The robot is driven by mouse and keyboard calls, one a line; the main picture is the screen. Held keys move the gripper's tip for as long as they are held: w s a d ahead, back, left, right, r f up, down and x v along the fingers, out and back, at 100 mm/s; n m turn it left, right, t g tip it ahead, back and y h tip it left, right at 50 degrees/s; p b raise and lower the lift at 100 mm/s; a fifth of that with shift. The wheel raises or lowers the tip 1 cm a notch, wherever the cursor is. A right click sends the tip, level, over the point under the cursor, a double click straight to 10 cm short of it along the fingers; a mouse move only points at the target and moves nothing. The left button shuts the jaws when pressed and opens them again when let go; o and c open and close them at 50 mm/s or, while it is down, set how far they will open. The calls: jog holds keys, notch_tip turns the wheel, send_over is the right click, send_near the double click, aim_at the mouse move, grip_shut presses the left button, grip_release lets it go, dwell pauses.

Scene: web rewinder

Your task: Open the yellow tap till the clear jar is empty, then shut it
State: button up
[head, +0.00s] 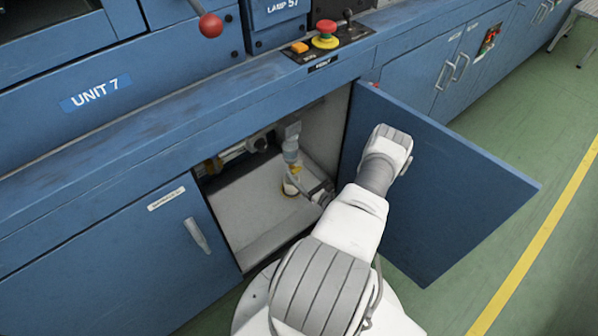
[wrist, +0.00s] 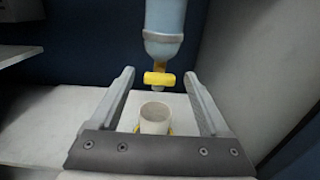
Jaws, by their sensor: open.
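The yellow tap (wrist: 159,79) sits under the clear jar (wrist: 165,30), which shows bluish in the wrist view with its top cut off. In the head view the jar (head: 290,148) hangs inside the open cabinet, with the tap (head: 295,169) below it. A white cup (wrist: 155,117) stands below the tap; it also shows in the head view (head: 289,187). My gripper (wrist: 160,80) is open and empty, its two fingers on either side of the tap with gaps between. Whether the jar holds liquid I cannot tell.
The blue cabinet door (head: 440,190) stands open to the right of my arm. The cabinet's pale side wall (wrist: 255,70) is close on the right. A filter-like fitting (head: 245,149) is at the cabinet's back left. The cabinet floor (head: 245,215) is clear at the front.

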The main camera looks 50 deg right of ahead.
grip_shut()
dwell(0.4)
jog(key=n, duration=0.4)
jog(key=shift+a+n, duration=0.1)
jog(key=shift+n, duration=0.2)
jog(key=shift+n+p, duration=0.45)
jog(key=shift+n, duration=1.65)
